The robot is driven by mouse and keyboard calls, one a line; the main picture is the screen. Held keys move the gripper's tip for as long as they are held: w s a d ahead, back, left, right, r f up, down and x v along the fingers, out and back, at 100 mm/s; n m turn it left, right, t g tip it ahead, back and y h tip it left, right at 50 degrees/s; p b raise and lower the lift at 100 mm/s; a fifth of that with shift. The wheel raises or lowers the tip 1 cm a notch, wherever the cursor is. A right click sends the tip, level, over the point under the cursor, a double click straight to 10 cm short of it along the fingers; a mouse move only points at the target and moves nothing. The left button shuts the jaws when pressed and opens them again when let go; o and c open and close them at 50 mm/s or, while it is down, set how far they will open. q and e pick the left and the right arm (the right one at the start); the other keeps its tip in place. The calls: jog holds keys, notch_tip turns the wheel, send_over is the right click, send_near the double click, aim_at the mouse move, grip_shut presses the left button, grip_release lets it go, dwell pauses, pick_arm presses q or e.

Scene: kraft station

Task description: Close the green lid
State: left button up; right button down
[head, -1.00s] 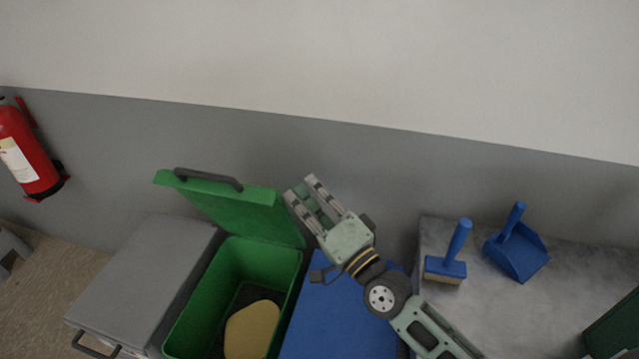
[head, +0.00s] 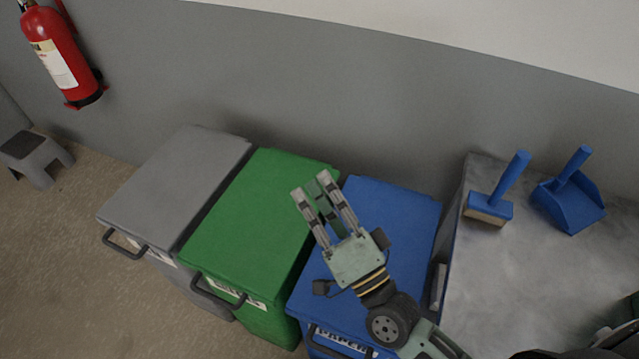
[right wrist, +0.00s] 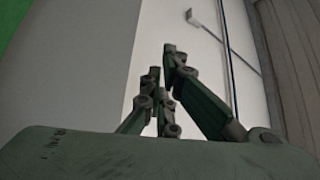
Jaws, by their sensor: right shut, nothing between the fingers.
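The green bin's lid (head: 262,205) lies flat and level on the green bin (head: 270,312) in the head view, with its dark handle (head: 218,290) at the front edge. My right gripper (head: 325,186) is above the seam between the green lid and the blue bin, near the lid's right back part, and covers a little of it. Whether it touches the lid I cannot tell. It is shut and empty; its fingers also show in the right wrist view (right wrist: 163,78). A green surface fills the top left corner there. My left gripper is not in view.
A grey bin (head: 175,185) stands left of the green one and a blue bin (head: 395,215) right of it, both lidded. A grey counter (head: 540,260) at the right holds a blue brush (head: 500,190) and dustpan (head: 572,205). A fire extinguisher (head: 60,55) hangs at the left.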

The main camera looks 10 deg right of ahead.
dwell(0.3)
jog(key=v, duration=1.2)
